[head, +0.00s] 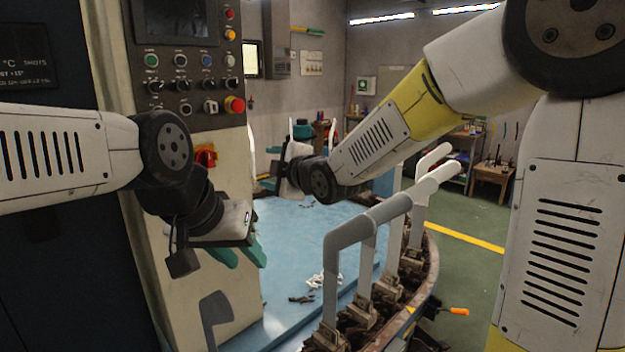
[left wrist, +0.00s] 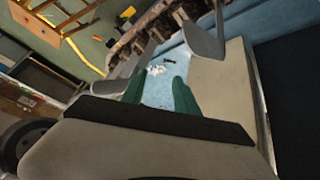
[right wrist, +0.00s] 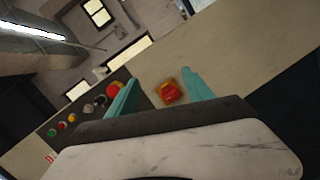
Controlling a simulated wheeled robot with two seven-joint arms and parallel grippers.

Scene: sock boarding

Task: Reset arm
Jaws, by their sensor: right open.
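My left gripper (head: 243,256) is at the lower left of the head view, in front of the control cabinet and above the blue table. Its green fingers stand apart with nothing between them, as the left wrist view (left wrist: 158,85) also shows. My right gripper (head: 283,157) is further back, beyond the table's middle, partly hidden by its own wrist. In the right wrist view its teal fingers (right wrist: 158,88) are wide apart and empty, facing the cabinet panel. Both arms are bent and hold nothing.
Grey and white foot-shaped forms (head: 368,228) stand in a row on the curved rail right of the blue table (head: 300,240). Small white pieces (head: 322,280) and dark pieces (head: 301,299) lie on the table. The control cabinet (head: 190,150) with its red button (head: 234,105) stands at left.

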